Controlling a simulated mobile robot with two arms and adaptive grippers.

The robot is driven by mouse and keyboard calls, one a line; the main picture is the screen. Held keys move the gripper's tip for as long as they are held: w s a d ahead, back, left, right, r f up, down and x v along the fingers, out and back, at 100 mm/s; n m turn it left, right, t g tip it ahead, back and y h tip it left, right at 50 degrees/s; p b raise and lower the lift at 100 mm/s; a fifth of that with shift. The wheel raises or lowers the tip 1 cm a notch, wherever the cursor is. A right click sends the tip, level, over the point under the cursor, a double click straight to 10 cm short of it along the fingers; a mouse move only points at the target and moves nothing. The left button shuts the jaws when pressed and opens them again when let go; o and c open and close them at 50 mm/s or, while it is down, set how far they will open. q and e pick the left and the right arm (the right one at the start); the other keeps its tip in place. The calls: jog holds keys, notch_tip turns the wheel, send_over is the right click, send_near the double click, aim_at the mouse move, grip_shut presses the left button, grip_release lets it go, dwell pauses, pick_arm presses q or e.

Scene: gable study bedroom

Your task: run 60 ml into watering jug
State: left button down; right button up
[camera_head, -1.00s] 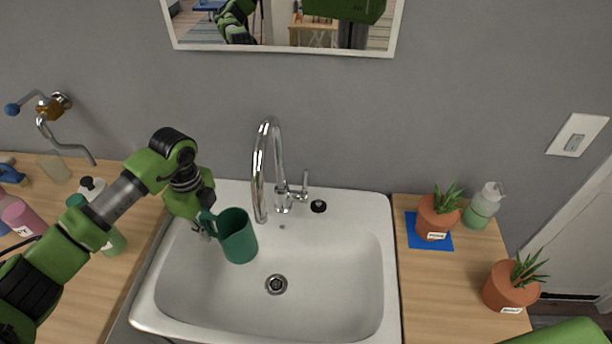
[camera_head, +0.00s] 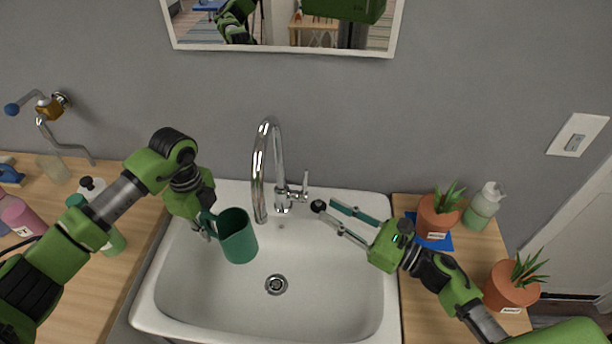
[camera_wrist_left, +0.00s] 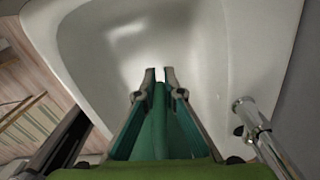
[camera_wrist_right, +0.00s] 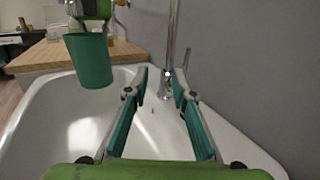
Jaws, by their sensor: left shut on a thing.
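The green watering jug (camera_head: 238,238) hangs over the left part of the sink, upright or nearly so; it also shows in the right wrist view (camera_wrist_right: 90,62). My left gripper (camera_head: 208,226) is shut on its handle. The chrome faucet (camera_head: 264,165) stands at the back of the sink, its spout to the right of the jug's mouth. Its lever (camera_head: 305,186) is on the right side. My right gripper (camera_head: 340,217) is open and empty over the sink's back right, pointing left toward the faucet lever. No water stream shows.
The white sink (camera_head: 345,290) has a drain (camera_head: 276,285). At right are potted plants (camera_head: 512,283), a blue mat (camera_head: 442,244) and a soap bottle (camera_head: 483,206). Bottles (camera_head: 22,216) crowd the left counter. A wall tap (camera_head: 52,108) is at far left.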

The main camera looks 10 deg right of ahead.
jog(key=w+d+m+h, duration=0.1)
jog(key=w+d+h, duration=0.1)
jog(key=w+d, duration=0.1)
send_over(306, 193)
jog(key=shift+w+t, duration=0.15)
jog(key=shift+t, duration=0.25)
grip_shut()
